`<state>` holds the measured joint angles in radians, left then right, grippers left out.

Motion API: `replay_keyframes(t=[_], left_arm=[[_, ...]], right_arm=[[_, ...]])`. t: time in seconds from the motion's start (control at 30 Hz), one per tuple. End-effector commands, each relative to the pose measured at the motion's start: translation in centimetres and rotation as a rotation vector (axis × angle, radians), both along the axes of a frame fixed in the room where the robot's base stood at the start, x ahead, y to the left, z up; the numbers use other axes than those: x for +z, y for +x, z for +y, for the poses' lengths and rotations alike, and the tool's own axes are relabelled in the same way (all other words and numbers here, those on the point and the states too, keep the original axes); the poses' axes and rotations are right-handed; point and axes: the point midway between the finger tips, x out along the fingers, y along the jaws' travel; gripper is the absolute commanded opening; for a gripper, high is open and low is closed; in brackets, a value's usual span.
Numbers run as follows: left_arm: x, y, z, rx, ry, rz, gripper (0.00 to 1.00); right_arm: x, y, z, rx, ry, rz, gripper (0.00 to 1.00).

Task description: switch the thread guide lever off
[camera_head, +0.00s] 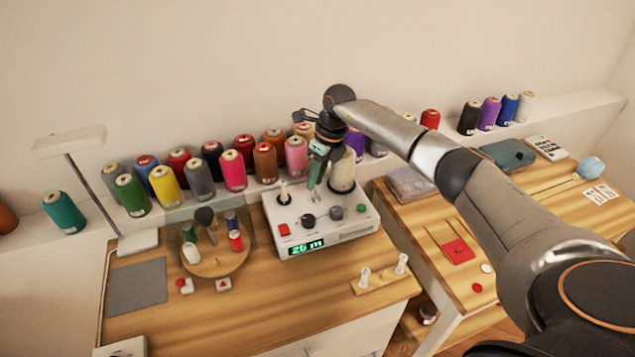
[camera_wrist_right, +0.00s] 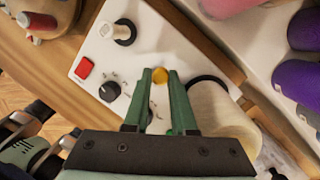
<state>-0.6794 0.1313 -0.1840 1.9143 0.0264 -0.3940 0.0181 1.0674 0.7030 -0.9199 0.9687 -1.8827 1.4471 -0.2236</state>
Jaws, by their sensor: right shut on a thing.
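The white winding machine (camera_head: 330,236) stands on the wooden table, with a green display reading about "26 m", dark and grey knobs, a red button (camera_head: 284,230) and a green button. My right gripper (camera_head: 314,180) reaches down over the machine's top, between a small spindle at its left and a cream thread cone (camera_head: 343,172) at its right. In the right wrist view its green fingers (camera_wrist_right: 160,78) are shut on a small yellow knob (camera_wrist_right: 160,75), apparently the thread guide lever's tip. The rest of the lever is hidden or too small to tell. My left gripper is not in view.
Several thread spools (camera_head: 232,170) line the shelf behind the machine. A round wooden spool stand (camera_head: 218,266) is at its left and a small peg board (camera_head: 385,278) at its front right. The table's front middle is fairly clear.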

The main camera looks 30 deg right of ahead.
Motion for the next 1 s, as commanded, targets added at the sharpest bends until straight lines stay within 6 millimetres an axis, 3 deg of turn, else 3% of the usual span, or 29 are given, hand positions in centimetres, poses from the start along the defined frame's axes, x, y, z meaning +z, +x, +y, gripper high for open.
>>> replay_keyframes(t=[0.03, 0.23, 0.7, 0.73, 1.0], left_arm=[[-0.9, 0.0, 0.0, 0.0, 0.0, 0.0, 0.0], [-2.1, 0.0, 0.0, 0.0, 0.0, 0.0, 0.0], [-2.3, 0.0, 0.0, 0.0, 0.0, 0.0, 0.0], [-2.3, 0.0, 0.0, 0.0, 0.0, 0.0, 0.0], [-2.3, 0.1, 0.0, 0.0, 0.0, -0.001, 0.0]], right_arm=[[-0.8, 0.2, 0.8, 0.01, 0.014, 0.021, 0.0], [-0.8, 0.6, 0.7, 0.008, 0.031, 0.082, 0.0], [-0.5, 0.6, 0.8, 0.01, 0.038, 0.103, 0.0], [-0.5, 0.7, 0.8, 0.01, 0.039, 0.102, 0.27], [-0.3, 0.6, 0.5, 0.006, 0.036, 0.103, 0.54]])
